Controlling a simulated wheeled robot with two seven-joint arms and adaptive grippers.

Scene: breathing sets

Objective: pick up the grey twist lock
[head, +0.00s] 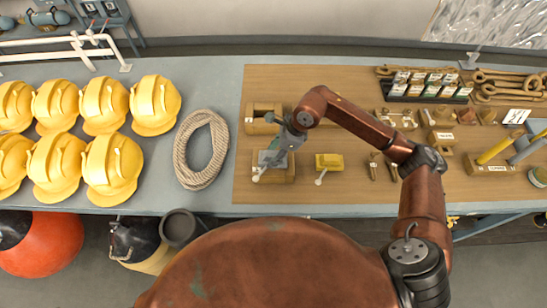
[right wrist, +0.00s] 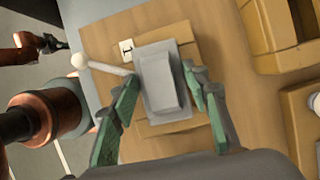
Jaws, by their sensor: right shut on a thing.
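The grey twist lock (right wrist: 165,85) is a grey rectangular block with a pale lever ending in a round knob, pointing left in the right wrist view. It sits over a yellowish-brown wooden block (right wrist: 178,32) with a small "1" label. In the head view the lock (head: 268,160) is partly covered by my right gripper (head: 281,150). My right gripper's green fingers (right wrist: 165,112) are either side of the lock, shut on it. I cannot tell whether the lock is clear of the block. A dark end of another arm of mine, apparently the left gripper (right wrist: 55,43), shows small at the wrist view's edge.
A yellow lock with a pale lever (head: 329,162) lies just right. A wooden holder (head: 263,118) stands behind. A coiled rope (head: 201,150) and several yellow helmets (head: 112,165) are left on the bench. Small parts and tools fill the board's right side.

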